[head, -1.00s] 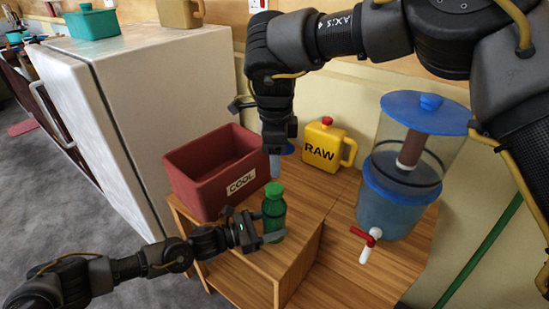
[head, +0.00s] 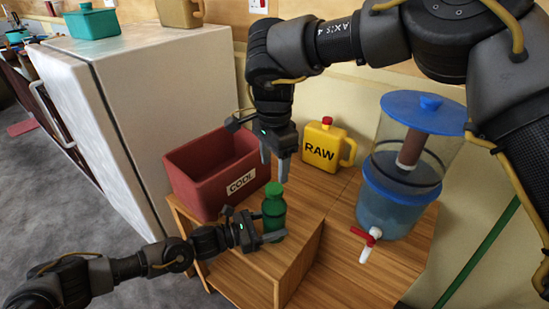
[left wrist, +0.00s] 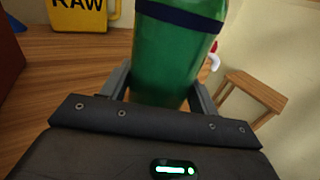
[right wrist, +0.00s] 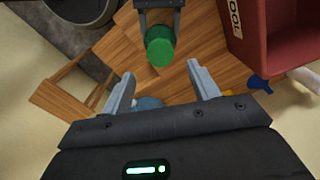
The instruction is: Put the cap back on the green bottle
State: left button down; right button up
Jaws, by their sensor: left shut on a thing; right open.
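The green bottle (head: 273,218) stands upright at the front of the wooden table. Its green cap (head: 274,188) sits on top; whether it is fully seated I cannot tell. My left gripper (head: 272,238) is shut around the bottle's body from the left. The left wrist view shows the bottle body (left wrist: 165,60) between its fingers, with a dark blue band. My right gripper (head: 275,168) is open and empty, pointing down above and behind the cap. In the right wrist view the cap (right wrist: 160,48) lies beyond the open fingers, apart from them.
A red crate (head: 187,180) stands close left of the bottle. A yellow RAW jug (head: 321,147) is at the back. A water dispenser (head: 392,212) with a red-handled tap (head: 366,237) stands at right. A small blue object (right wrist: 258,83) lies near the crate. A white fridge (head: 165,85) is at left.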

aim_at(274, 188)
jog(key=shift+f, duration=3.45)
jog(key=shift+c, duration=0.4)
